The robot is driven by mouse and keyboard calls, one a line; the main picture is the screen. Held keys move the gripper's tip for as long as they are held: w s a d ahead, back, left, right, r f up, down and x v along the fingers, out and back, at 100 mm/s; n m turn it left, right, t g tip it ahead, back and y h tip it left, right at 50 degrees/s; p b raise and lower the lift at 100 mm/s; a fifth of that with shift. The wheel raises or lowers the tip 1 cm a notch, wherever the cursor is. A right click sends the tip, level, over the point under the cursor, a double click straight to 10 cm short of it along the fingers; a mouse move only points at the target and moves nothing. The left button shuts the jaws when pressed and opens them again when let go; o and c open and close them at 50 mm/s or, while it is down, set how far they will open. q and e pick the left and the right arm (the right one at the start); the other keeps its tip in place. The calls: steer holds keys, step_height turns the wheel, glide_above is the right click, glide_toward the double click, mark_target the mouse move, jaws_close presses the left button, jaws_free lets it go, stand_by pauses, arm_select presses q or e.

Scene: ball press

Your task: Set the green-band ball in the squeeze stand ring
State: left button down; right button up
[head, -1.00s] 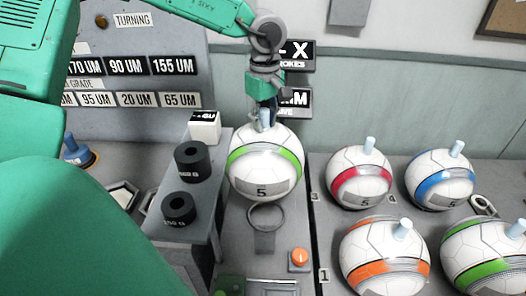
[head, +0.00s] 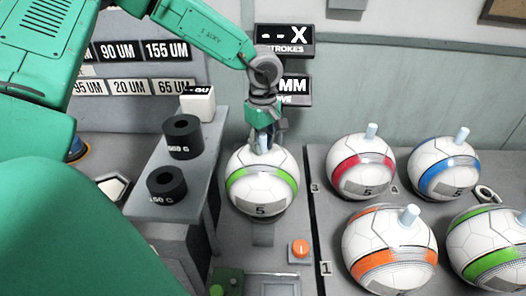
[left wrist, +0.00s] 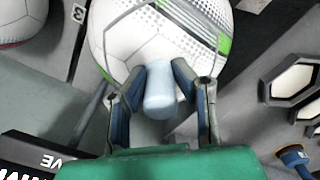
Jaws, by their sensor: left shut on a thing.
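The green-band ball (head: 262,190), white and marked 5, sits low over the squeeze stand (head: 263,236). The stand's ring is hidden behind the ball, so I cannot tell whether the ball rests in it. My left gripper (head: 263,140) is above the ball, shut on the pale blue peg on its top. In the left wrist view, the two fingers (left wrist: 162,95) flank the peg (left wrist: 160,88), and the ball (left wrist: 125,40) lies just beyond. My right gripper is not in view.
Several other balls stand at right: red-band (head: 361,168), blue-band (head: 443,172), orange-band (head: 388,252), and another green-band one (head: 490,248). Black weights (head: 182,137) stand on a raised shelf (head: 150,205) close left. An orange button (head: 300,248) is front right of the stand.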

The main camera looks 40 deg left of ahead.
arm_select(q)
steer(key=shift+d+f, duration=0.3)
steer(key=shift+f, duration=0.4)
steer(key=shift+d+f, duration=0.25)
steer(key=shift+d, duration=0.05)
steer(key=shift+d+r, duration=0.1)
steer(key=shift+d, duration=0.3)
steer(key=shift+a+f, duration=0.25)
steer(key=c, duration=1.3)
jaws_free()
steer(key=shift+a+f, duration=0.1)
steer(key=shift+a, duration=0.15)
steer(key=shift+a+f, duration=0.1)
steer(key=shift+a, duration=0.2)
steer(key=shift+d, duration=0.45)
steer(key=shift+d+r, duration=0.15)
steer(key=shift+r, duration=0.1)
steer(key=r, duration=1.1)
steer(key=shift+a+r+p, duration=0.15)
steer(key=shift+a+p, duration=0.2)
steer(key=shift+p, duration=0.05)
steer(key=shift+d+r, duration=0.3)
steer(key=shift+r, duration=0.2)
steer(key=shift+a+f, duration=0.1)
steer(key=shift+a, duration=0.2)
steer(key=shift+f, duration=0.1)
